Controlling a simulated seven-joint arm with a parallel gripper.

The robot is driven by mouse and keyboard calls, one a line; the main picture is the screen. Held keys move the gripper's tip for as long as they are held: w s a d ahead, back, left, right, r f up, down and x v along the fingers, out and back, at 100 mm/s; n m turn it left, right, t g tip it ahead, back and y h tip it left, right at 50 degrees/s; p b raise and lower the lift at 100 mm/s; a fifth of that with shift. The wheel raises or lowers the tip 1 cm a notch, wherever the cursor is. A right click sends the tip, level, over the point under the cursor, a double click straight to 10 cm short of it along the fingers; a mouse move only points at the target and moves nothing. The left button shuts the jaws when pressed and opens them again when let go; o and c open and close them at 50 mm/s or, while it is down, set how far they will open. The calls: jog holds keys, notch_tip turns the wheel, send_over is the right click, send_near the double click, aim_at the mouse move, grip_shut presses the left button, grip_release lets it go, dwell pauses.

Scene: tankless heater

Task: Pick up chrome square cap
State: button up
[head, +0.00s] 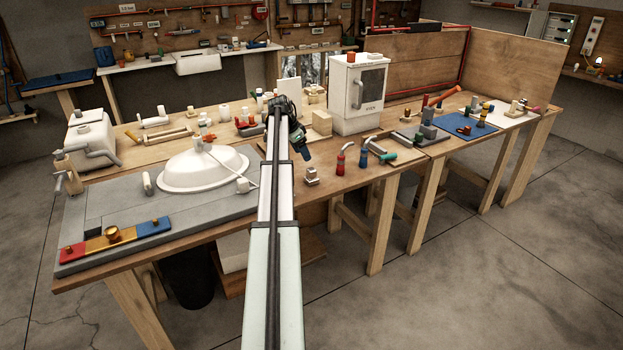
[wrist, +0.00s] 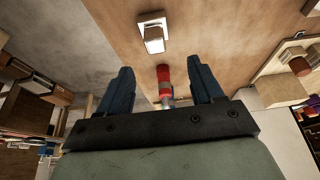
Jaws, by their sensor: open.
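The chrome square cap (head: 311,176) appears to be the small silvery square piece near the table's front edge, just right of my arm in the head view. In the wrist view a square cap with a bright block (wrist: 154,34) lies on the wood, ahead of the fingertips and near the middle. My gripper (wrist: 160,63) is open, with its two blue fingers apart and nothing held between them. In the head view my gripper (head: 304,151) hangs above and slightly behind the cap, apart from it.
A red-handled tool (head: 340,164) stands right of the cap; a red cylinder (wrist: 164,76) shows between the fingers in the wrist view. A blue-handled tool (head: 363,159) stands farther right. A white basin (head: 203,171) is left of my arm, and a white heater box (head: 358,92) stands behind.

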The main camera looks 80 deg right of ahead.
aim_at(311, 169)
jog(key=x, duration=0.4)
jog(key=shift+f, duration=0.35)
jog(key=shift+s+x, duration=0.15)
jog(key=shift+x, duration=1.25)
jog(key=shift+s+x, duration=0.2)
jog(key=shift+x, duration=1.15)
jog(key=shift+a+r, duration=0.1)
jog(key=shift+a, duration=0.1)
jog(key=shift+c, duration=0.2)
grip_shut()
